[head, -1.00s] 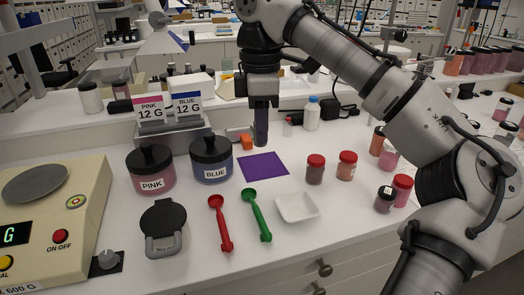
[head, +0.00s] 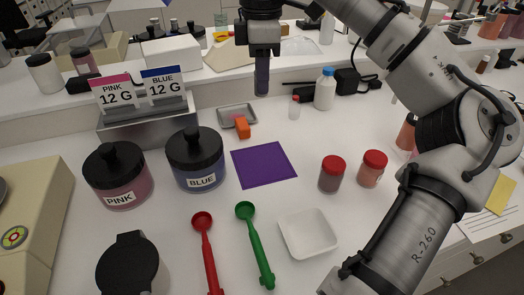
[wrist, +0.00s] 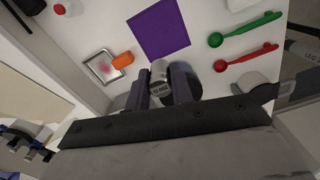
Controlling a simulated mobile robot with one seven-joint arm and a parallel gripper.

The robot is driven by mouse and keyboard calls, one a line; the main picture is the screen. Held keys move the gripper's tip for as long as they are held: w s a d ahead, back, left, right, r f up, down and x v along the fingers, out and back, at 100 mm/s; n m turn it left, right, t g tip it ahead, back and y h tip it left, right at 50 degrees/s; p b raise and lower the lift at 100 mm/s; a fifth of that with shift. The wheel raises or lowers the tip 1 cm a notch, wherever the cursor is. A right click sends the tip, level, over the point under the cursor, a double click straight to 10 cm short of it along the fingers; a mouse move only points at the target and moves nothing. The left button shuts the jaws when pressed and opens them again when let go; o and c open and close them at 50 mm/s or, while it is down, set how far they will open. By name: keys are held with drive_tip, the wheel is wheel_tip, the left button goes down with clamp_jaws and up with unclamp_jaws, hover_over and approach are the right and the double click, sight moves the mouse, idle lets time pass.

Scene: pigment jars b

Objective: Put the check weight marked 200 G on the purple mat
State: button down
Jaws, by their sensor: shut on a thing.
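My gripper (head: 262,88) is up behind the purple mat (head: 263,165) in the head view, above the back of the bench. In the wrist view my gripper (wrist: 162,84) is shut on a small metallic cylinder, the check weight (wrist: 159,72), held between the dark fingers. Its dark label is too small to read surely. The purple mat (wrist: 160,28) lies flat and bare, just beyond the held weight in the wrist view. In the head view the fingers hide the weight.
An orange block (head: 242,128) sits at a small metal tray (head: 224,112) behind the mat. The blue jar (head: 197,170) stands left of the mat, two red-capped jars (head: 332,175) right. Red spoon (head: 206,250), green spoon (head: 255,245) and white dish (head: 308,240) lie in front.

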wheel_tip(320, 180, down, 18)
drive_tip(key=shift+f, duration=0.2)
drive_tip(key=shift+f, duration=0.1)
drive_tip(key=c, duration=1.7)
unclamp_jaws()
drive_tip(key=shift+f, duration=0.1)
drive_tip(key=o, duration=0.5)
wheel_tip(320, 180, up, 12)
drive_tip(key=shift+r+b, duration=0.2)
drive_tip(key=shift+b, duration=0.15)
